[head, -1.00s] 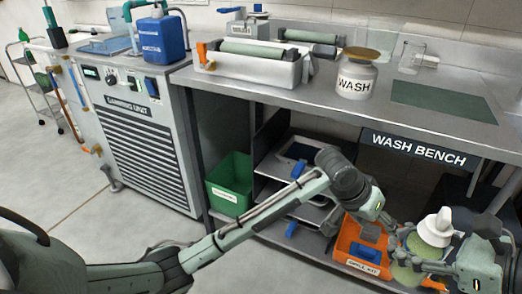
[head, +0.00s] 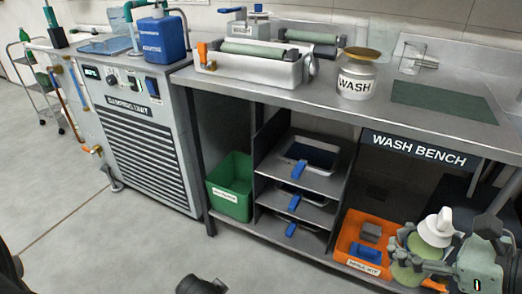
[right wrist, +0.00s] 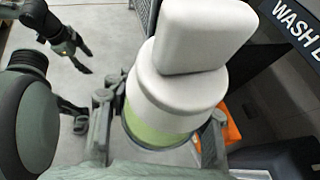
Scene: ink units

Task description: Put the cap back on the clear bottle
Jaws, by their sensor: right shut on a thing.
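A clear bottle with green contents (head: 414,244) is in my right gripper (head: 408,262), at the lower right in the head view. The right gripper is shut on it. A white cap (head: 436,229) with a raised block-like top sits on the bottle and leans slightly in the head view. In the right wrist view the cap (right wrist: 180,85) covers the top of the green bottle body (right wrist: 150,130), with no clear gap; I cannot tell how tightly it sits. My left gripper (right wrist: 76,55) shows small at the upper left there, apart from the bottle, its fingers seeming spread and empty.
The wash bench (head: 350,108) carries a WASH jar (head: 356,80) and a roller tray (head: 250,68). Below are a green bin (head: 230,188), shelved trays (head: 310,182) and an orange spill-kit tray (head: 352,235) close to the bottle.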

